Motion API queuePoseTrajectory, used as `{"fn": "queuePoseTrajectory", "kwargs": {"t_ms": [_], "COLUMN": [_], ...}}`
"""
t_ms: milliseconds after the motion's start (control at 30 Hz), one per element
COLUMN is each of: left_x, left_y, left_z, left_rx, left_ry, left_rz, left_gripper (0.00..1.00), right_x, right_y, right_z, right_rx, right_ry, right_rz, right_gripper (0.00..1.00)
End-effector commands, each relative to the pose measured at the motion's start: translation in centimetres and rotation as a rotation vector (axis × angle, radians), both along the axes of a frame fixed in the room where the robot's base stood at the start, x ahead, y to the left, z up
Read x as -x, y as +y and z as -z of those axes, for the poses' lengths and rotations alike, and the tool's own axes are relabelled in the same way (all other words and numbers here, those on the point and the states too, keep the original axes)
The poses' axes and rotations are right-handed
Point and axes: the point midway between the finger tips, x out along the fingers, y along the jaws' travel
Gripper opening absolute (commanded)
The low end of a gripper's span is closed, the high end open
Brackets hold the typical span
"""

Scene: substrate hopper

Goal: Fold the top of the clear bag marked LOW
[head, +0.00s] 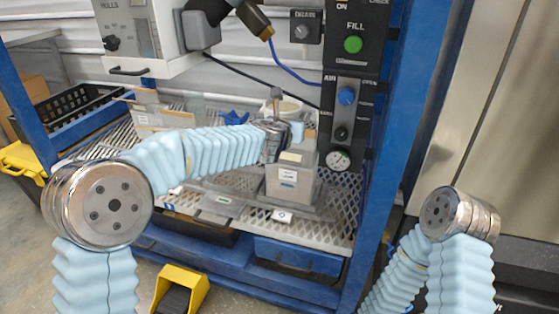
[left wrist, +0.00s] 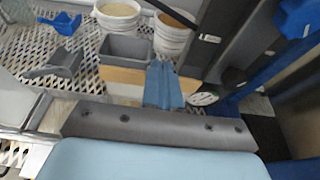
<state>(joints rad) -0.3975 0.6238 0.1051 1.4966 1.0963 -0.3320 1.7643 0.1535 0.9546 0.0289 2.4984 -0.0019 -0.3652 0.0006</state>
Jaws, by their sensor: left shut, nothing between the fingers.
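A clear bag with pale contents and a white label (head: 290,182) stands upright on the mesh shelf in the head view. The label is too small to read. My left gripper (head: 297,132) is at the top of this bag, and my arm and wrist hide part of it. In the left wrist view the blue fingers (left wrist: 163,86) are shut with nothing between them, in front of a tan surface (left wrist: 120,80). I cannot tell whether they touch the bag. My right gripper is out of view; only my right arm shows at the lower right.
A perforated metal shelf (head: 342,222) carries the bag. Behind it are a grey bin (left wrist: 125,52) and white buckets (left wrist: 118,14). A blue post (head: 385,150) and a control panel with a gauge (head: 338,160) stand close on the right.

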Motion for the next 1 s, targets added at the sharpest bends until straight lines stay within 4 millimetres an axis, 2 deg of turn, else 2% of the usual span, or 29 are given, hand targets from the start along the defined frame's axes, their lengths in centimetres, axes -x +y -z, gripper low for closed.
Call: {"fn": "queuePoseTrajectory", "kwargs": {"t_ms": [333, 1000], "left_x": [-1.3, -1.5], "left_y": [-0.5, -0.1], "left_z": [0.2, -0.1], "left_rx": [0.000, 0.000], "left_ry": [0.000, 0.000], "left_rz": [0.001, 0.000], "left_gripper": [0.00, 0.00], "right_x": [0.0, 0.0], "right_y": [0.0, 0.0], "right_z": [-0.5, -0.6], "right_rx": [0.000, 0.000], "right_ry": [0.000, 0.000], "right_rz": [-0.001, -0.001], "right_gripper": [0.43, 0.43]}}
